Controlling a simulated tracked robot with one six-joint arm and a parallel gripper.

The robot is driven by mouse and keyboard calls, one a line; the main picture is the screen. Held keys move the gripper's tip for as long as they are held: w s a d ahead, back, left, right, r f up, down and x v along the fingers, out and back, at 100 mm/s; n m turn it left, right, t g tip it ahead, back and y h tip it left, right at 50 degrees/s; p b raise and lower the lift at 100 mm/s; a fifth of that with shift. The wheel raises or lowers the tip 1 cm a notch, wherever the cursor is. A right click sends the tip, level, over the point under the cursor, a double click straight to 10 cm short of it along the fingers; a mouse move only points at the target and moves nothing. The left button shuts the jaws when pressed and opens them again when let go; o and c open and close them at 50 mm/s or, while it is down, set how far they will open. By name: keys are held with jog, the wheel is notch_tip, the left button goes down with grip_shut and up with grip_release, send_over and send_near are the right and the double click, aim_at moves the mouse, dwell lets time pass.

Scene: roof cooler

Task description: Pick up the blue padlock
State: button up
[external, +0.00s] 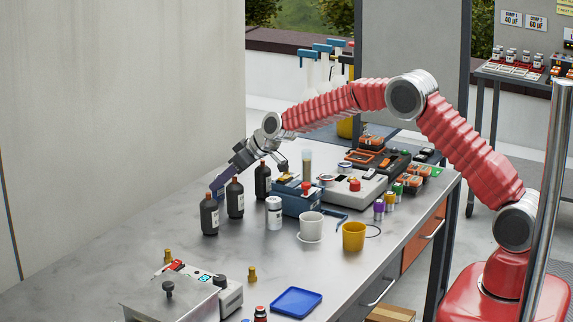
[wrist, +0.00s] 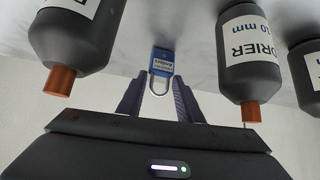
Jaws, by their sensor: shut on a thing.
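The blue padlock (wrist: 163,62) has a white label and a pale metal shackle. In the wrist view it is at the tips of my gripper (wrist: 160,84), with the shackle between the two fingers. My gripper is shut on it. In the external view my gripper (external: 221,182) reaches down at the far left of the bench, behind the dark bottles.
Dark bottles with orange caps flank my gripper closely, one on the left (wrist: 75,35) and one on the right (wrist: 247,55) in the wrist view. A white jar (external: 274,213) and a blue toolbox (external: 297,203) stand nearby. The bench's left part (external: 120,235) is bare.

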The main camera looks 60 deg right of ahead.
jog(key=shift+r, duration=0.15)
notch_tip(320, 180, up, 10)
dwell(0.5)
dwell(0.3)
jog(key=shift+d, duration=0.15)
